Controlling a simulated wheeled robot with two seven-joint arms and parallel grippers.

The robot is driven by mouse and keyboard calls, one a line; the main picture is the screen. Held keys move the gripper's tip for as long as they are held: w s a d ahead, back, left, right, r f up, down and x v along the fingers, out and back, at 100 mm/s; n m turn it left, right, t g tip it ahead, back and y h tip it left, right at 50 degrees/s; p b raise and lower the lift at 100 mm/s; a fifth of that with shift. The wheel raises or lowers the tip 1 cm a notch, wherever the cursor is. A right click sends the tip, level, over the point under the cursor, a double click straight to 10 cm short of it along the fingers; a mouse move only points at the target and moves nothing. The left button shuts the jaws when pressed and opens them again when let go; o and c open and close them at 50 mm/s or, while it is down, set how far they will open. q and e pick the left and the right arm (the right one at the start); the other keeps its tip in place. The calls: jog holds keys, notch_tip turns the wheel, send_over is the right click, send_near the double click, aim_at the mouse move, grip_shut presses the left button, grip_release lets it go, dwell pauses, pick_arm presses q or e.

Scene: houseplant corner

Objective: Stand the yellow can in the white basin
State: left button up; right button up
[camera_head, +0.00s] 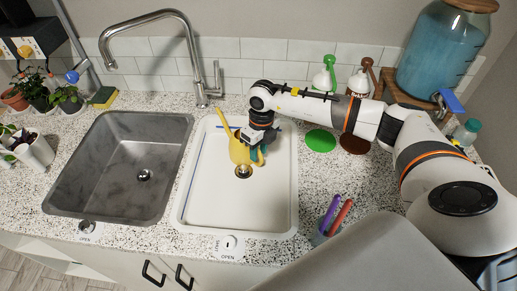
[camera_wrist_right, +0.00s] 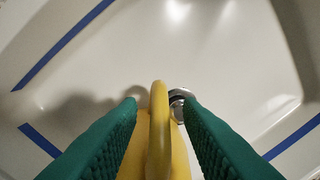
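The yellow can (camera_head: 238,151) is inside the white basin (camera_head: 285,205), near its drain, and looks upright. Its spout points to the back left. I cannot tell for certain whether its base rests flat on the basin floor. My right gripper (camera_head: 258,148) is down at the can's handle side and hides part of the can. In the right wrist view, the green fingers (camera_wrist_right: 160,125) stand on either side of the can's yellow handle (camera_wrist_right: 159,128), with a gap on each side. My left gripper is not in view.
A grey steel sink (camera_head: 85,165) lies left of the basin, under a tall tap (camera_head: 200,75). A cup with pens (camera_head: 330,225) stands at the front right. A green disc (camera_head: 320,141), bottles and a large blue jar (camera_head: 440,50) are behind and beside my right arm. Plants stand at left.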

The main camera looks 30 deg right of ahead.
notch_tip(320, 180, up, 12)
jog(key=b, duration=0.3)
jog(key=shift+d, duration=0.45)
jog(key=shift+w, duration=0.1)
